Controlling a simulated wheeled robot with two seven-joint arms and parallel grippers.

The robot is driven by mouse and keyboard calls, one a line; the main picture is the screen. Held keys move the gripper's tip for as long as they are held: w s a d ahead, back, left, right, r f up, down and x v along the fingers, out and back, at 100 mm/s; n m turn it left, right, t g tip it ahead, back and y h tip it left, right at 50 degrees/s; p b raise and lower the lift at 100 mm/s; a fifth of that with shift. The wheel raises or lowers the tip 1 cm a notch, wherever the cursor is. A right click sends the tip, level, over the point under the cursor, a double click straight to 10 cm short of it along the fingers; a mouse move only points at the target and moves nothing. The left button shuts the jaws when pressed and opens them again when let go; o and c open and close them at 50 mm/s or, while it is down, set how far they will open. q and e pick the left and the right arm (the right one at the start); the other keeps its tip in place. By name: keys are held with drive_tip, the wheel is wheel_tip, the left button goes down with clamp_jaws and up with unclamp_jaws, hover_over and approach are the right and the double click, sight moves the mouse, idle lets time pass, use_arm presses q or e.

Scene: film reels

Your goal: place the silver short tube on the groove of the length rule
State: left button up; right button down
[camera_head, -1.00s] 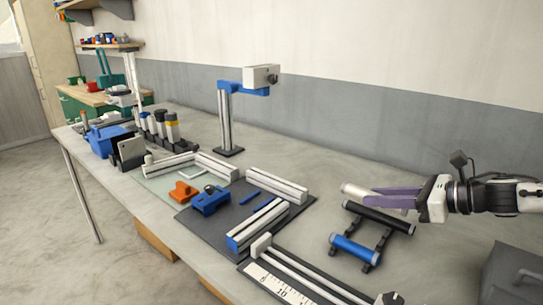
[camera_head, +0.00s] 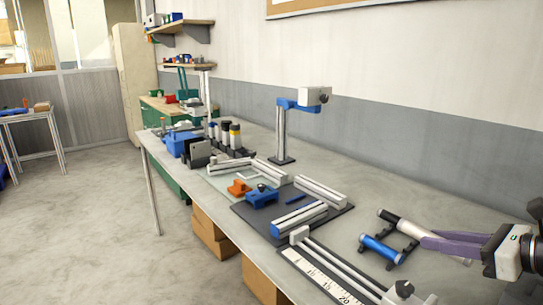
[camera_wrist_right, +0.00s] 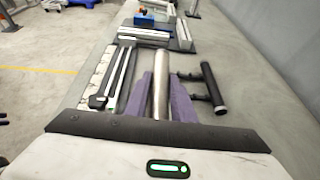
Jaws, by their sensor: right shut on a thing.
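The silver short tube (camera_head: 408,228) is between the purple fingers of my right gripper (camera_head: 424,238), which is shut on it. In the right wrist view the tube (camera_wrist_right: 161,95) points forward, away from the wrist, between the fingers (camera_wrist_right: 162,85). The length rule (camera_head: 318,272), with a white scale and long rails, lies at the table's front edge, left of the gripper. In the wrist view the rule (camera_wrist_right: 108,78) is left of the tube, apart from it. My left gripper is not in view.
A small black rack holds a blue tube (camera_head: 382,249) and a black tube (camera_head: 385,215), close to the held tube; the black tube (camera_wrist_right: 213,88) is right of it in the wrist view. A dark mat (camera_head: 240,211) with metal profiles lies beyond the rule. A blue-armed stand (camera_head: 281,135) rises behind.

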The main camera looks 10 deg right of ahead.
drive_tip(key=s+a+r+m+h, duration=0.1)
drive_tip(key=a+r+m+h, duration=0.1)
drive_tip(key=a, duration=0.9)
drive_tip(key=s+a+r+m+t+h, duration=0.1)
drive_tip(key=a+r+m+h, duration=0.1)
drive_tip(key=a, duration=0.9)
wheel_tip(320, 180, up, 3)
drive_tip(key=shift+s+a+f+m+h, duration=0.15)
drive_tip(key=shift+a+m+h, duration=0.25)
drive_tip(key=shift+h, duration=0.3)
